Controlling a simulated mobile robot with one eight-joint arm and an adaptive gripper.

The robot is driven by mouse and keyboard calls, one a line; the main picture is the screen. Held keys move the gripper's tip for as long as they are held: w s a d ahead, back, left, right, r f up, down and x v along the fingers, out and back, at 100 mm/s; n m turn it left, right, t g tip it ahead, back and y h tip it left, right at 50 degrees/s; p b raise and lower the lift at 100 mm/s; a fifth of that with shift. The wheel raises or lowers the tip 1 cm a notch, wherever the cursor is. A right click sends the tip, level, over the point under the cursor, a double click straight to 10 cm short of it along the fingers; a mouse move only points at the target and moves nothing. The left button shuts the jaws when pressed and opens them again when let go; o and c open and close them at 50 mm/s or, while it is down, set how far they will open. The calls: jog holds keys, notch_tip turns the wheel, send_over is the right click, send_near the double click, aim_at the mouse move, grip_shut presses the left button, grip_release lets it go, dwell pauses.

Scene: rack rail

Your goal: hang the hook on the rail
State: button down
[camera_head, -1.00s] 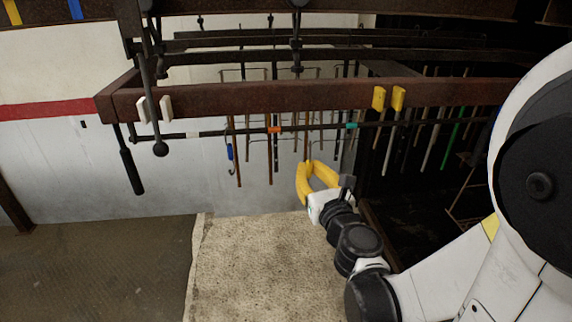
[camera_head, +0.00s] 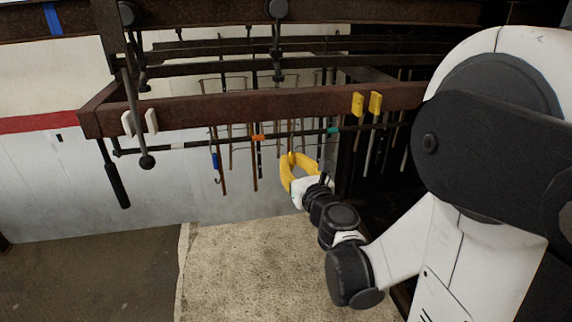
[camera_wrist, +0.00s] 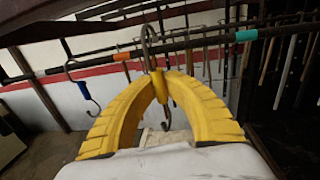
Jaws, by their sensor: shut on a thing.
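My gripper (camera_head: 291,158) has yellow fingers and is shut on a hook (camera_wrist: 148,34). It also shows in the wrist view (camera_wrist: 165,76). The held hook is dark metal; its upper curl rises above my fingertips and its lower curl hangs between my fingers. The rail (camera_head: 190,144) is a thin dark bar with white, orange and teal bands, below a rusty beam. In the wrist view, the hook's upper curl overlaps the rail (camera_wrist: 200,43); I cannot tell whether it is around it or in front of it.
A hook with a blue sleeve (camera_wrist: 85,90) hangs on the rail left of the orange band. It also shows in the head view (camera_head: 214,161). The rusty beam (camera_head: 240,107) runs just above the rail. Several rods hang behind against the wall.

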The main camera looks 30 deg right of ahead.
jog(key=w+d+f+b, duration=0.2)
jog(key=w+d, duration=0.1)
jog(key=w, duration=0.4)
jog(key=shift+w+d, duration=0.15)
jog(key=shift+d, duration=0.25)
dwell(0.3)
jog(key=shift+f+b, duration=0.65)
jog(key=shift+b, duration=0.1)
dwell(0.5)
jog(key=c, duration=1.4)
grip_release()
jog(key=shift+c, duration=0.2)
jog(key=s+a, duration=0.2)
jog(key=s, duration=1)
